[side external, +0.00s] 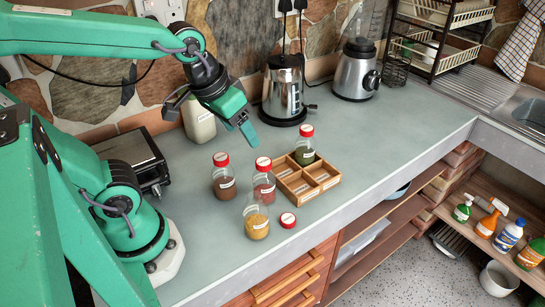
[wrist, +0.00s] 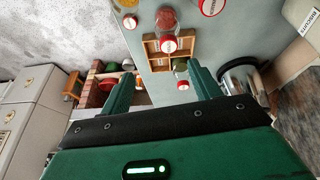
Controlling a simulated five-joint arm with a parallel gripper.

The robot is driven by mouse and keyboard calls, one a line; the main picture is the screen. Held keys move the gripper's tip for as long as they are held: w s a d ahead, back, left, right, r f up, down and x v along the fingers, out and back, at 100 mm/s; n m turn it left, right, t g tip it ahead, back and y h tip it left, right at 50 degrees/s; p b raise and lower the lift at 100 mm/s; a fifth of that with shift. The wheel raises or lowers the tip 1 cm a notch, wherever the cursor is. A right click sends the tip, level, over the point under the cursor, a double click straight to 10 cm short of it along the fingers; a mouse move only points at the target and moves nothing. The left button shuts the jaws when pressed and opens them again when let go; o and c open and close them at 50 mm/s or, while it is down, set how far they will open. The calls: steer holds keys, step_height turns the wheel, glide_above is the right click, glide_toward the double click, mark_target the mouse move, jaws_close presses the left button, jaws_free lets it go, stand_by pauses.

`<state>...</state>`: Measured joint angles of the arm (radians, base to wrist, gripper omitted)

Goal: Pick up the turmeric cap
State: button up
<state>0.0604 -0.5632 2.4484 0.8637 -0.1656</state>
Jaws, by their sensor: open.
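The loose red turmeric cap (side external: 288,220) lies on the counter beside the uncapped jar of yellow powder (side external: 257,224). It also shows near the top of the wrist view (wrist: 130,22). My gripper (side external: 210,117) is open and empty, high above the back of the counter, well behind and above the cap. In the wrist view its two fingers (wrist: 162,85) are spread apart with nothing between them.
A brown-filled jar (side external: 224,183) and a red-filled jar (side external: 264,187), both red-capped, stand near the cap. A wooden divided tray (side external: 322,186) holds a green-filled jar (side external: 305,152). A kettle (side external: 284,90) and blender (side external: 356,75) stand behind.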

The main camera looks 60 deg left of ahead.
steer(key=w+d+f+n+g, duration=0.2)
steer(key=w+d+f, duration=0.25)
steer(key=f, duration=0.25)
steer(key=n+g, duration=0.3)
glide_above(288, 218)
step_height(288, 218, down, 8)
steer(key=shift+r, duration=0.1)
steer(key=shift+f, duration=1.3)
steer(key=shift+f, duration=0.1)
steer(key=shift+f, duration=2.5)
